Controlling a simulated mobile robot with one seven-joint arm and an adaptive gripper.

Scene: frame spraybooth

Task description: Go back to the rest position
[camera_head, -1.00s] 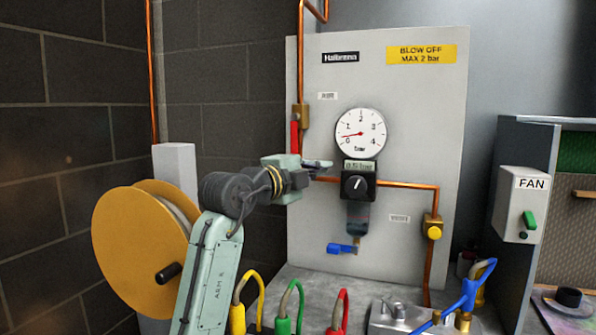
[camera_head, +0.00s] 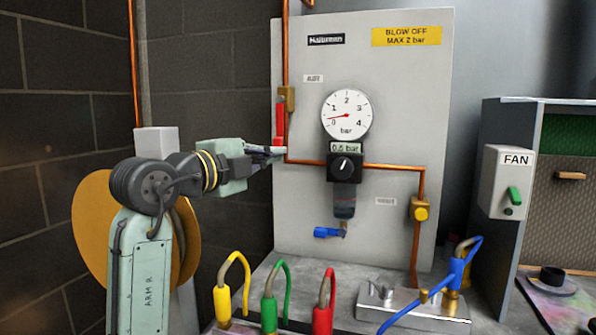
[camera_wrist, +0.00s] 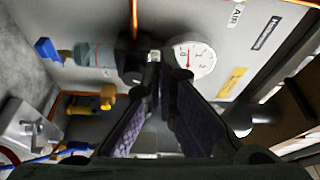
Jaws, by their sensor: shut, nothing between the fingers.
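My gripper (camera_head: 280,152) is at the left of the white panel in the head view, close to the red valve handle (camera_head: 280,120) and left of the black regulator knob (camera_head: 344,167). Its fingers are shut and hold nothing. In the wrist view my gripper (camera_wrist: 160,60) points toward the panel, and its fingertips cover part of the regulator. The round gauge (camera_head: 346,114) has its red needle a little above 0. The display below it reads about 0.5 bar.
Yellow (camera_head: 223,303), green (camera_head: 269,310) and red (camera_head: 323,315) hose ends stand on the bench. A blue hose (camera_head: 455,270) is at a metal block (camera_head: 410,305). A FAN box (camera_head: 507,182) is at the right. A gold reel (camera_head: 92,225) is partly behind my arm.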

